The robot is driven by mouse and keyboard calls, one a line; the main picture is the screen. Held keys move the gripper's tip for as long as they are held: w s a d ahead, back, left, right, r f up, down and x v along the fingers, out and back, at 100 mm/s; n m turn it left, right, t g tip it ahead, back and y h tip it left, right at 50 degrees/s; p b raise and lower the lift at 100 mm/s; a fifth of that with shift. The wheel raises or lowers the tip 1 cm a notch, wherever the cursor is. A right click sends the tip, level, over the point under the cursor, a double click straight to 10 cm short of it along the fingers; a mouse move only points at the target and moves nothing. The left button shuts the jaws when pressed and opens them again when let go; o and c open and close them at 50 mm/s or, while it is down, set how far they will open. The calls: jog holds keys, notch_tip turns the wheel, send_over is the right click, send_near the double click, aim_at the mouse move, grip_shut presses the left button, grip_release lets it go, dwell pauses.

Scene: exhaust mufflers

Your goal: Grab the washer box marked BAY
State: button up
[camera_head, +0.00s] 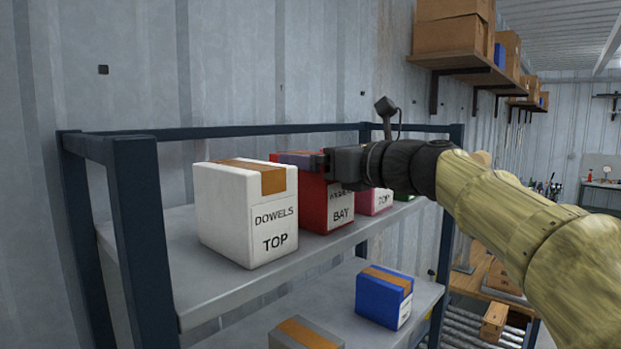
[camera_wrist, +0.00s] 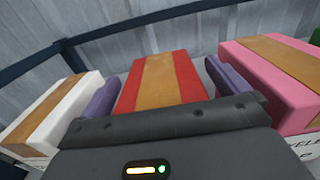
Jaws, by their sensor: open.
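The red box (camera_head: 318,212) with a brown tape strip stands on the upper shelf. Its label reads BAY; the line above is partly hidden by my gripper. My gripper (camera_head: 300,158) is over the top of this box. In the wrist view, the red box (camera_wrist: 163,80) lies between the two purple fingers of my gripper (camera_wrist: 162,88). The fingers are spread, with one on each side of the box and gaps showing. I cannot tell how far down they reach.
A white box (camera_head: 245,215) marked DOWELS TOP stands close on the left. A pink box (camera_head: 377,201) marked TOP stands on the right, with a green box (camera_head: 404,196) beyond. A dark shelf post (camera_head: 140,240) rises at the left. The lower shelf holds a blue box (camera_head: 384,297) and a grey box (camera_head: 305,335).

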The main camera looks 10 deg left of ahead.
jog(key=shift+s, duration=0.1)
dwell(0.4)
jog(key=c, duration=1.7)
